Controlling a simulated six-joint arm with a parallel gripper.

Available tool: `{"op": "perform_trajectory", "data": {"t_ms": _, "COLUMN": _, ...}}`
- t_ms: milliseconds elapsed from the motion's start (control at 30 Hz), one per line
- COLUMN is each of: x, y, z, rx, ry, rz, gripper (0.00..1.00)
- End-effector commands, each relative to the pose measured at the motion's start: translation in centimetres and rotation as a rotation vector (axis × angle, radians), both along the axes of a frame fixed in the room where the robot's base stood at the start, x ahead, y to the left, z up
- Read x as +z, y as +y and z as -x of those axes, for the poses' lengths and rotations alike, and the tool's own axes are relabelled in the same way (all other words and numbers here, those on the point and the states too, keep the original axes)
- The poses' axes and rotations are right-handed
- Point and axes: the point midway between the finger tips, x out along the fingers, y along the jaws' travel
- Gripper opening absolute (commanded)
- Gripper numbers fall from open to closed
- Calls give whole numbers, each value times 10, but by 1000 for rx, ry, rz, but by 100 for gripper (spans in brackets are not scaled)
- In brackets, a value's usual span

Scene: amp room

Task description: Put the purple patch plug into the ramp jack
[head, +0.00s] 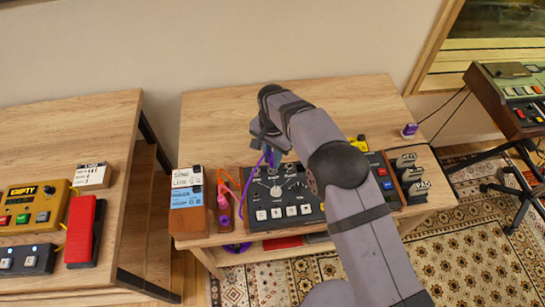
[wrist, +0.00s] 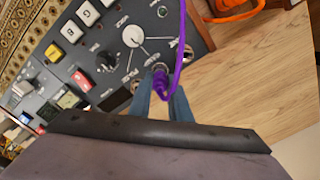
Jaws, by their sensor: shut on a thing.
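My gripper (head: 268,142) is shut on the purple patch plug (wrist: 160,82), at the edge of the dark control panel (head: 285,186) farthest from the head camera. In the wrist view my gripper's fingers (wrist: 161,100) come together around the plug, and a purple cord (wrist: 181,40) loops up from it. Metal jack rings lie along this panel edge, one right at the plug's tip. The small lettering is too blurred to tell which is the ramp jack. I cannot tell whether the plug is in a jack or just above one.
Orange cords (head: 229,178) and a pink-red object (head: 224,203) lie left of the panel, beside a box with white and blue labels (head: 186,200). Bare wooden tabletop (head: 215,125) lies behind the panel. A purple-topped item (head: 409,130) stands at the back right.

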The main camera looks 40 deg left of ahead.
Motion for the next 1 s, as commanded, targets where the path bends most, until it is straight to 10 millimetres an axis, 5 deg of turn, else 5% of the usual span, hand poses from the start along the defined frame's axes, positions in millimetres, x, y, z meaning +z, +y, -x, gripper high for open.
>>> {"op": "perform_trajectory", "data": {"t_ms": 1000, "x": -7, "y": 0, "z": 0, "rx": 0, "ry": 0, "rz": 0, "gripper": 0}}
